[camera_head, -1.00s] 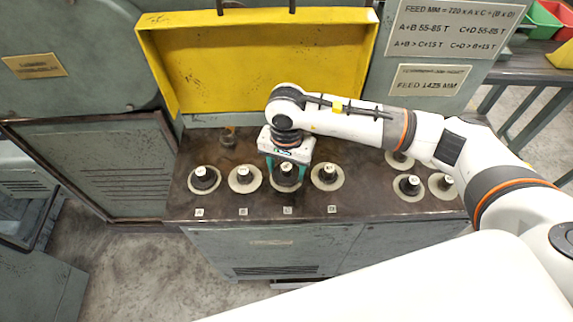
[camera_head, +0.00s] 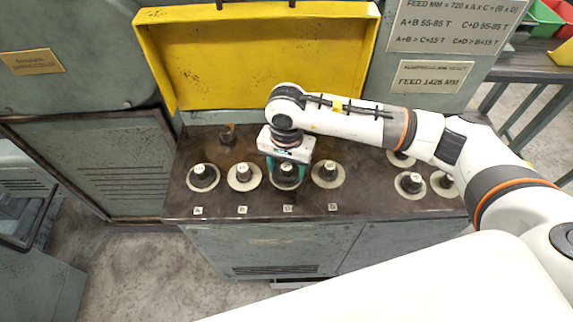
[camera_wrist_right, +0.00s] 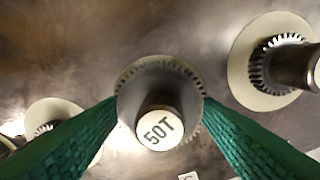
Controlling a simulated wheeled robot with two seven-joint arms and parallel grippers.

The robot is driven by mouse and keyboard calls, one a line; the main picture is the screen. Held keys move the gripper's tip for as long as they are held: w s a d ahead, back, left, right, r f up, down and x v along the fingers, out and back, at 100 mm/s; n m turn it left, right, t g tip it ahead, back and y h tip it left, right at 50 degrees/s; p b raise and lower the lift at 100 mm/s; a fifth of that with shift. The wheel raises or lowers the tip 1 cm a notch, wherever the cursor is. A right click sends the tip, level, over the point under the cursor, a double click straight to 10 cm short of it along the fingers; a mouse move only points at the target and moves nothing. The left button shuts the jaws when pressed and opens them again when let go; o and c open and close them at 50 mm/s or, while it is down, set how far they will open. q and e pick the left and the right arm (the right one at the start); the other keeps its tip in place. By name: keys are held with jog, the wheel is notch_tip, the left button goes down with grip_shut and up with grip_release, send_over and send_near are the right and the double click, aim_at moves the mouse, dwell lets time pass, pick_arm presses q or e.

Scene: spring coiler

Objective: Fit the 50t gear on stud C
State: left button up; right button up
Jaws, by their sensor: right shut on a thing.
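The 50t gear (camera_wrist_right: 160,130) has a dark hub with a white cap reading 50T and a toothed rim. It is between the two green fingers of my right gripper (camera_wrist_right: 160,104), which is shut on it. In the head view my right gripper (camera_head: 287,178) points down over the third place from the left in the front row, behind the tag that seems to read C (camera_head: 288,209). The gear (camera_head: 286,171) looks upright there. Stud C is hidden under the gear, so I cannot tell how far down it sits. My left gripper is not in view.
Other gears on pale discs stand close by: one at the left end (camera_head: 203,178), one left of the gripper (camera_head: 243,176), one right (camera_head: 327,173). More gears (camera_head: 410,184) stand further right, beneath my arm. A raised yellow cover (camera_head: 255,60) is behind. The bench's front strip is clear.

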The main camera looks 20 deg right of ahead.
jog(key=o, duration=1.3)
jog(key=shift+r, duration=0.1)
notch_tip(320, 180, up, 25)
jog(key=p, duration=0.3)
dwell(0.7)
